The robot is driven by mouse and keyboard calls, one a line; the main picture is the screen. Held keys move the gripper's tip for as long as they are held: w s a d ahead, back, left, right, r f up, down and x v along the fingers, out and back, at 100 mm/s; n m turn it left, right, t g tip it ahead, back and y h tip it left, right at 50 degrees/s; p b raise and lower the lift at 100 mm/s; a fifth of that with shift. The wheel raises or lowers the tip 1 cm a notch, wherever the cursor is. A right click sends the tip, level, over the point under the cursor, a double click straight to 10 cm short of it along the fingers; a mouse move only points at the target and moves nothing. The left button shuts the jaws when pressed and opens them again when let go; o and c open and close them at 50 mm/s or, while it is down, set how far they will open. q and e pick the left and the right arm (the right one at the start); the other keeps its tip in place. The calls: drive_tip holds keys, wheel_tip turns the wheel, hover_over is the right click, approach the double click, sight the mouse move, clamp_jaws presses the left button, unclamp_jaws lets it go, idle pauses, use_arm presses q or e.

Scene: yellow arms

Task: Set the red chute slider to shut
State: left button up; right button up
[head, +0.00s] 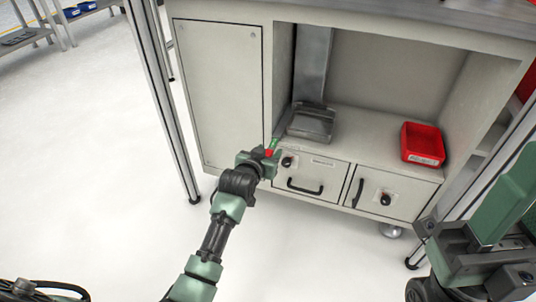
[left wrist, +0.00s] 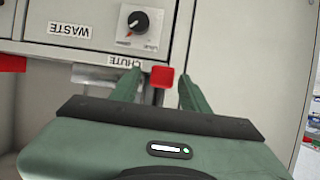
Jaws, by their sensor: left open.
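The red chute slider (left wrist: 162,77) is a small red block beside the CHUTE label (left wrist: 125,62) in the left wrist view. In the head view the slider's red (head: 268,153) shows at the tip of my left arm. My left gripper (left wrist: 158,92) is open, with one green finger on each side of the red block. I cannot tell whether either finger touches it. The grey metal chute (head: 313,60) comes down inside the cabinet to a dark tray-like mouth (head: 312,122). Part of my right arm's end (head: 480,255) shows at the lower right; its fingers cannot be made out.
Below the shelf are two drawers with black handles (head: 305,187) and black knobs (head: 386,199). A WASTE label (left wrist: 69,30) and a dial (left wrist: 138,22) show in the left wrist view. A red bin (head: 423,158) sits on the cabinet shelf. Metal posts (head: 160,95) flank the cabinet.

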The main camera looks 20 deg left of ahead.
use_arm(q)
clamp_jaws()
idle(1.4)
